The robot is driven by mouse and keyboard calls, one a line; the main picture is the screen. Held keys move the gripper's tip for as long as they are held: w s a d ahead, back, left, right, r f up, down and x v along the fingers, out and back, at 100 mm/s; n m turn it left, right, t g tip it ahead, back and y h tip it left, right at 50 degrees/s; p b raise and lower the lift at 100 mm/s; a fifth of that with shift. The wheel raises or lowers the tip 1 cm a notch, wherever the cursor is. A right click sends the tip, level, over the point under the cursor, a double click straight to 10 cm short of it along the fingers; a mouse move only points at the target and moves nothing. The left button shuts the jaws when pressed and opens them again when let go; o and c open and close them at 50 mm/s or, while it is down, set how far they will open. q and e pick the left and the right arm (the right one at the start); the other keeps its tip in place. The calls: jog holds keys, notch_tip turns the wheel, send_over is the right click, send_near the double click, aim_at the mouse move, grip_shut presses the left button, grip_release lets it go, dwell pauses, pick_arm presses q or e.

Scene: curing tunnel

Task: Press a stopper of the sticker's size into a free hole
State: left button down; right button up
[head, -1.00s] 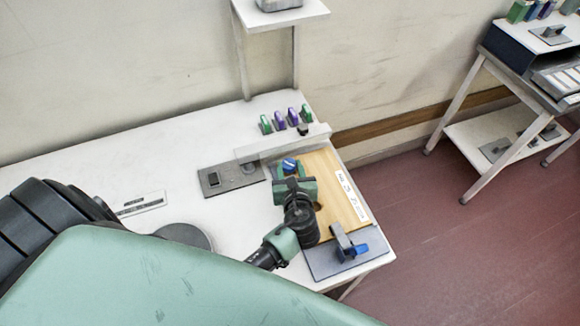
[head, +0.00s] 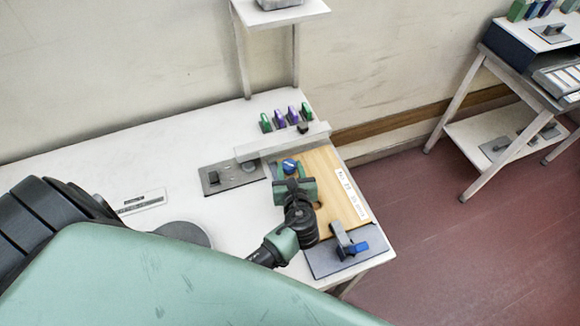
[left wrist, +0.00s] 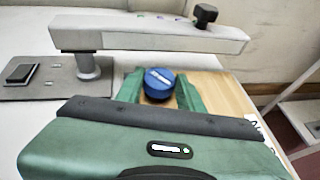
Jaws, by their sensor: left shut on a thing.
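A blue round stopper (head: 290,166) with pale marks on top is held between the green fingers of my left gripper (head: 291,171). In the left wrist view the stopper (left wrist: 159,83) stands between both fingertips (left wrist: 160,92), over the pale wooden panel (left wrist: 222,95). Whether its underside touches the panel is hidden. The panel (head: 322,170) lies at the table's right end, with a dark hole (head: 317,205) beside my left wrist. A white printed sticker (head: 351,194) lies along its right edge; its print is too small to read surely. My right gripper is not in view.
A grey bar (head: 285,143) on a post crosses just behind my gripper. Several green and purple pieces (head: 279,118) stand behind it. A clamp with a blue end (head: 349,243) is at the front. A switch plate (head: 228,178) lies left. The table's left is mostly clear.

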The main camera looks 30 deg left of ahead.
pick_arm(q)
jog(key=shift+p, duration=0.6)
dwell(1.0)
jog(key=shift+f+b, duration=0.5)
jog(key=shift+f, duration=0.35)
dwell(1.1)
jog(key=shift+c, duration=2.1)
grip_release()
jog(key=shift+r, duration=0.1)
notch_tip(320, 180, up, 5)
jog(key=p, duration=0.5)
jog(key=shift+r, duration=0.95)
